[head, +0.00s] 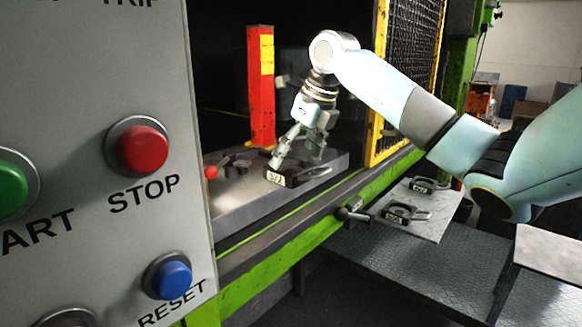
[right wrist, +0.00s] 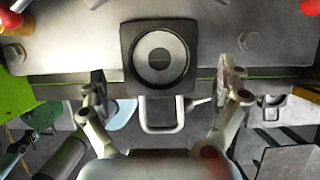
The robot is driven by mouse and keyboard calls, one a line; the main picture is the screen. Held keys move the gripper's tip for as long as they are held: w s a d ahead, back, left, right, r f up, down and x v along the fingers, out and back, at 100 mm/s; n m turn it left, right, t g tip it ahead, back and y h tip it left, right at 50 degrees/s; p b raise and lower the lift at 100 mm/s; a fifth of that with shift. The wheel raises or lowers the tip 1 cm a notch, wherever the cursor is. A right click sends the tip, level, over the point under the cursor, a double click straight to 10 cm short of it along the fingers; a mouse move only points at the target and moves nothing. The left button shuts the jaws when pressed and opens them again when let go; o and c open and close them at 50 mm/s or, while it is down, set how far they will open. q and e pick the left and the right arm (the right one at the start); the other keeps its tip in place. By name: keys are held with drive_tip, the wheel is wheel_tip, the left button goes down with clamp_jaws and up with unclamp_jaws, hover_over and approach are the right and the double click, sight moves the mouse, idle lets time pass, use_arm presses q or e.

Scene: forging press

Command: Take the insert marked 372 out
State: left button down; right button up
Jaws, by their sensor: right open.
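A dark insert (head: 298,177) with a white number label and a loop handle lies on the grey press bed. The label is small and blurred; it seems to read 372. In the right wrist view the insert (right wrist: 133,36) is a dark square block with a round metal recess, its handle (right wrist: 161,130) pointing toward the gripper. My right gripper (head: 297,158) is open over the insert, fingers pointing down. In the wrist view its fingers (right wrist: 166,84) stand apart on either side of the handle, holding nothing. My left gripper is in neither view.
A red post (head: 261,88) stands behind the bed, and a yellow-framed mesh guard (head: 410,75) is at its right. Another dark part (head: 235,163) lies left on the bed. Two labelled inserts (head: 400,213) (head: 424,186) lie on a plate outside. A control panel (head: 90,120) fills the left.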

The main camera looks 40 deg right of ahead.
sight(294, 164)
drive_tip(key=shift+p+x, duration=0.4)
drive_tip(key=shift+x, duration=0.65)
drive_tip(key=shift+f, duration=0.5)
drive_tip(key=shift+c, duration=0.5)
drive_tip(key=c, duration=1.4)
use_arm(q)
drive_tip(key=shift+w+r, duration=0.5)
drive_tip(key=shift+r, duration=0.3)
use_arm(e)
drive_tip(key=shift+w+r, duration=0.1)
drive_tip(key=shift+c, duration=0.2)
